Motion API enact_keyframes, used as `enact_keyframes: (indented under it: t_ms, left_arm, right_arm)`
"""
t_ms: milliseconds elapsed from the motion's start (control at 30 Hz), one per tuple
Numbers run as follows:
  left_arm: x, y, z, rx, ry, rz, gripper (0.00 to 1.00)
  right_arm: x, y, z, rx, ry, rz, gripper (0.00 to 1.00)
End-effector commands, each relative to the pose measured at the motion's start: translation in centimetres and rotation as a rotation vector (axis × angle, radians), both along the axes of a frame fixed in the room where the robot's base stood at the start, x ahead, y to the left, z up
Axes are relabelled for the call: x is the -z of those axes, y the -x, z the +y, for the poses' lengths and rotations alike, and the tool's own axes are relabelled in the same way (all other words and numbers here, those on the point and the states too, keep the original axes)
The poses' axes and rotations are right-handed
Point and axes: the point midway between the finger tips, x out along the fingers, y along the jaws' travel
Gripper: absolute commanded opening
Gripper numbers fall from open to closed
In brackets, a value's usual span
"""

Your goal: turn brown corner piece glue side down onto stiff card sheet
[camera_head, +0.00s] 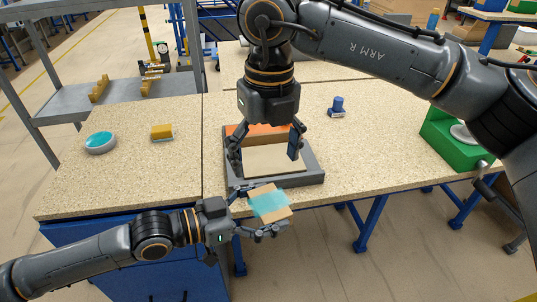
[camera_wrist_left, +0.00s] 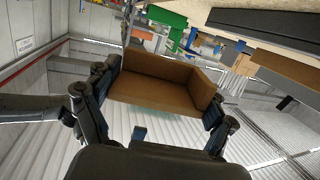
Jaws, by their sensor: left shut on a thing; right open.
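The brown corner piece (camera_head: 285,192) shows in the head view just in front of the grey tray, with its teal glue side facing up toward the head camera. My left gripper (camera_head: 262,212) is shut on it and holds it in the air near the table's front edge. In the left wrist view the L-shaped corner piece (camera_wrist_left: 160,78) sits between the fingers of the left gripper (camera_wrist_left: 160,105). The stiff card sheet (camera_head: 275,160) lies pale and flat in the grey tray (camera_head: 290,181). My right gripper (camera_head: 266,155) is open and empty above the sheet, pointing down.
An orange strip (camera_head: 240,130) lies along the tray's back. A round dish with teal contents (camera_head: 100,142) and a yellow block (camera_head: 162,132) stand on the left. A blue-handled tool (camera_head: 337,105) stands behind right. A green holder (camera_head: 445,140) is at far right. Table between is clear.

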Motion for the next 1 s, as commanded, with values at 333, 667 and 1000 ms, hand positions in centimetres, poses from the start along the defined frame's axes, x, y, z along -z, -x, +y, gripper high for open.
enact_keyframes:
  t_ms: [333,667,1000]
  left_arm:
    - [0.0,0.0,0.0,0.0,0.001,0.0,0.27]
    - [0.0,0.0,0.0,0.0,0.001,0.0,0.27]
    - [0.0,0.0,0.0,0.0,0.001,0.0,0.27]
  right_arm:
    - [4.3,0.1,-0.5,-0.002,0.037,-0.004,0.83]
    - [10.1,0.1,-0.5,-0.002,0.035,-0.006,0.83]
    - [12.2,0.0,-0.5,-0.001,0.033,-0.007,0.83]
